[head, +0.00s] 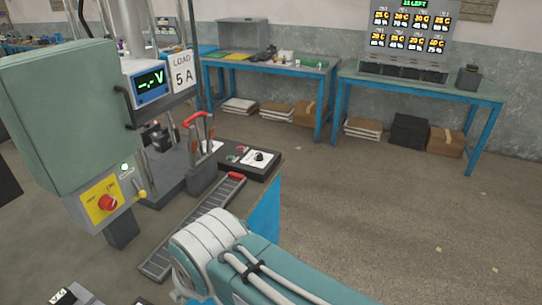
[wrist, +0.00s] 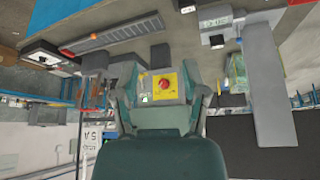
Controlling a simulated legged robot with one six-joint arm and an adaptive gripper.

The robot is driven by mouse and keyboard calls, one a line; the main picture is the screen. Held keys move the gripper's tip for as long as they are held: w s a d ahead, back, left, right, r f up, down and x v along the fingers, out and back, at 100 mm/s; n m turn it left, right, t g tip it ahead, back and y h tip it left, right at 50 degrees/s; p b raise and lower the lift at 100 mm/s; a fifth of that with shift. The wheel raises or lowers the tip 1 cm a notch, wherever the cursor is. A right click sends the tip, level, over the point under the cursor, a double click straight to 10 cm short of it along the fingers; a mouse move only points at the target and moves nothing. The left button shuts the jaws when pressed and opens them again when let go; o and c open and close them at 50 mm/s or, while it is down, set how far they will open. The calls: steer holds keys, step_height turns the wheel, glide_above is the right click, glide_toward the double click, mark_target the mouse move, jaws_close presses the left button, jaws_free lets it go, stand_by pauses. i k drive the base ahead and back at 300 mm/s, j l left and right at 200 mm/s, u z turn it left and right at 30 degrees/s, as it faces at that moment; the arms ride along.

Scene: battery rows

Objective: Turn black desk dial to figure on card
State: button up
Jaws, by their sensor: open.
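The black desk dial (head: 259,157) sits on a white plate on a low dark box at the far end of the bench. The card (head: 183,72) reads "LOAD 5 A" and stands beside the voltmeter; it also shows upside down in the wrist view (wrist: 88,137). The dial's box (wrist: 42,56) shows at the upper left of the wrist view, with the dial's pointer too small to read. My gripper (wrist: 157,76) is open and empty, its fingers apart in front of a yellow panel with a red knob. In the head view only my arm shows, at the bottom.
A green cabinet (head: 62,125) with a red knob (head: 107,203) stands at left. The voltmeter (head: 151,82) shows dashes. Blue-legged tables (head: 420,88) stand behind; the floor between is clear.

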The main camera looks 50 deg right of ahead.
mark_target(259, 157)
steer(key=z, duration=1.2)
